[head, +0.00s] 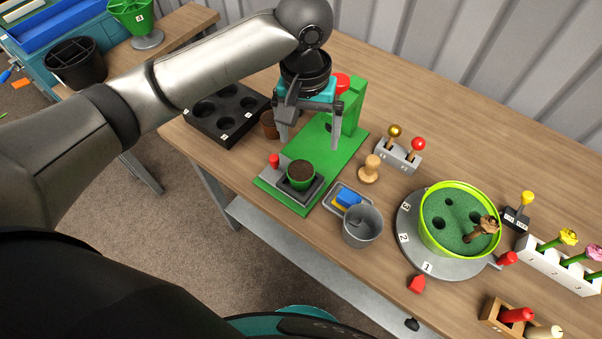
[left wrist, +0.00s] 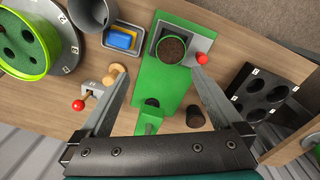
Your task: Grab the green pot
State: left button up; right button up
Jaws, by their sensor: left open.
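A small green pot (head: 301,175) filled with dark soil stands in the grey holder at the front end of a green press stand (head: 325,140). In the left wrist view the green pot (left wrist: 171,61) sits upright in its holder, just beyond my fingertips. My left gripper (head: 308,141) is open and empty above the stand, behind the pot in the head view. In the left wrist view its fingers (left wrist: 157,72) are spread wide, with the green stand between them. My right gripper is not in view.
A red knob (head: 274,160) is beside the pot. A brown pot (head: 269,125) and black tray (head: 228,112) stand left. A blue-and-yellow sponge tray (head: 347,199), grey bucket (head: 362,226), wooden stamp (head: 369,169) and large lime planter (head: 427,236) stand right.

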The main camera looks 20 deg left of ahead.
pick_arm(q)
jog(key=a+r, duration=0.1)
jog(key=b, duration=0.3)
send_over(301, 170)
jog(key=shift+n+y, duration=0.3)
notch_tip(301, 170, down, 10)
jog(key=shift+r, duration=0.15)
notch_tip(301, 170, down, 5)
jog(key=shift+s+f+b, duration=0.1)
jog(key=shift+f+b, duration=0.05)
jog(key=shift+b, duration=0.45)
jog(key=c, duration=1.3)
jog(key=shift+c, duration=0.2)
